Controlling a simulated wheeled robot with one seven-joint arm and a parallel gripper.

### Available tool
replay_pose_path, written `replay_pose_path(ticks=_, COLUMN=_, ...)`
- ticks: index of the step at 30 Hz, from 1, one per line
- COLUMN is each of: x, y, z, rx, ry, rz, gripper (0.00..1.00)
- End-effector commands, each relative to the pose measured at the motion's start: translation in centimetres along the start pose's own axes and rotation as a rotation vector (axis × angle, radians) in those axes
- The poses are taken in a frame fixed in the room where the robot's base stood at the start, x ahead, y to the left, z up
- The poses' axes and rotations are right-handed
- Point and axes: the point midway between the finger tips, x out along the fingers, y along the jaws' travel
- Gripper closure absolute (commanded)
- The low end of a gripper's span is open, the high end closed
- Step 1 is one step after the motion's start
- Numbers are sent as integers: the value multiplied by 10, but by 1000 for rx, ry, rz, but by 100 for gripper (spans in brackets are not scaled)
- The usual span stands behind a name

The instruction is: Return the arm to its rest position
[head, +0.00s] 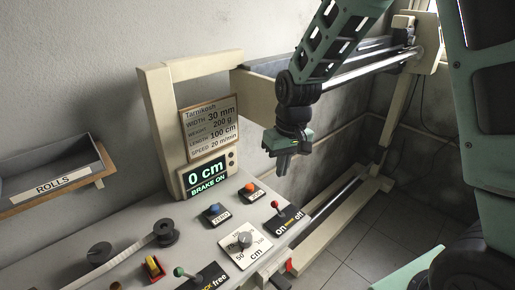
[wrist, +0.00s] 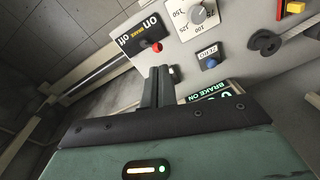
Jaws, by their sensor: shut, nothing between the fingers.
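My gripper (head: 283,160) hangs from my green and black arm in the middle of the head view, fingers pointing down and held together. It is in the air beyond the right edge of the control panel and holds nothing. In the wrist view my gripper (wrist: 157,72) shows its dark fingers shut, with the panel behind them. It appears apart from the red-knobbed brake lever (head: 275,205), which also shows in the wrist view (wrist: 156,46).
The panel (head: 190,222) carries a display (head: 207,177) reading 0 cm, BRAKE ON, a blue ZERO button (head: 214,209), an orange button (head: 250,187) and a dial (head: 244,239). A rail frame (head: 365,65) stands behind my gripper. A ROLLS tray (head: 50,180) is at left.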

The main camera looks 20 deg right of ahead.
Motion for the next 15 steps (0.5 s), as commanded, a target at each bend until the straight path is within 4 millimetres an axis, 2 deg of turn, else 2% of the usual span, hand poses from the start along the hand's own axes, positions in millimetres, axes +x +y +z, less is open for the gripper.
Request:
replay_pose_path(ticks=5, x=-1, y=-6, z=3, rx=-12, ry=-1, rz=-3, gripper=100)
replay_pose_path(ticks=8, x=-5, y=-32, z=20, rx=-70, ry=-5, rz=-18, gripper=100)
replay_pose_path(ticks=11, x=-13, y=-73, z=57, rx=-178, ry=-17, rz=-37, gripper=100)
replay_pose_path(ticks=12, x=-15, y=-90, z=77, rx=-230, ry=-24, rz=-41, gripper=100)
replay_pose_path(ticks=15, x=-21, y=-122, z=130, rx=-363, ry=-39, rz=-42, gripper=100)
